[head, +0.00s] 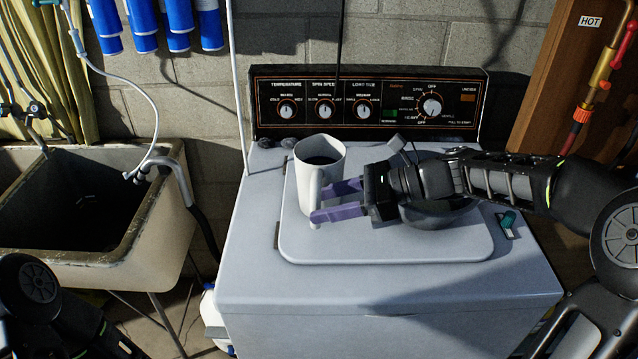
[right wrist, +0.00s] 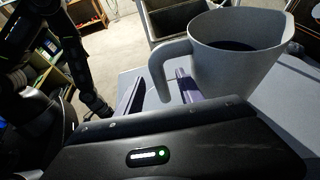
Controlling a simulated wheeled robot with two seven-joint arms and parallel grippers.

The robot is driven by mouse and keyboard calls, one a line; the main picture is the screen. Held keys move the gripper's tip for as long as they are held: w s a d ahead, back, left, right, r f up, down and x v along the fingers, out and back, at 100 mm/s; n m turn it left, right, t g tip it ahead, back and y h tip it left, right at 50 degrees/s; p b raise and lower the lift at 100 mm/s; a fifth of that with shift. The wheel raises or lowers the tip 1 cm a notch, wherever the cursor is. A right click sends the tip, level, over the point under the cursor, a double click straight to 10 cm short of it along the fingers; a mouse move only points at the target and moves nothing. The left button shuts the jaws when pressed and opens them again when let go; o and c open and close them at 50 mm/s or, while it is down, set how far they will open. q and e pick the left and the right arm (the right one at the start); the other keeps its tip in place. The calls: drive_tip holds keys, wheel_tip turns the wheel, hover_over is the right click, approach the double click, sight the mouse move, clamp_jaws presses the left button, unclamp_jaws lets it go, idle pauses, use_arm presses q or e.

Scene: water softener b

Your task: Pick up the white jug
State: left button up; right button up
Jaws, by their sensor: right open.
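The white jug (head: 318,163) stands upright on the washer lid, with dark contents or a dark interior. Its handle faces the front of the washer. My right gripper (head: 325,200) comes in from the right with its two purple fingers open, one on each side of the handle. In the right wrist view the jug (right wrist: 240,60) stands just past the fingers, and its handle (right wrist: 163,65) hangs down between the open fingers (right wrist: 158,92). I cannot tell whether a finger touches the handle. My left arm shows at the lower left of the head view, but its gripper is out of view.
The washer (head: 380,285) has a control panel (head: 370,98) behind the jug. A dark round bowl or pan (head: 440,212) lies partly under my right arm. A small teal object (head: 508,221) lies at the lid's right. A utility sink (head: 85,200) stands left.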

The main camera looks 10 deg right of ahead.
drive_tip(key=shift+x, duration=1.2)
drive_tip(key=shift+c, duration=0.3)
clamp_jaws()
drive_tip(key=shift+r, duration=0.1)
idle(0.4)
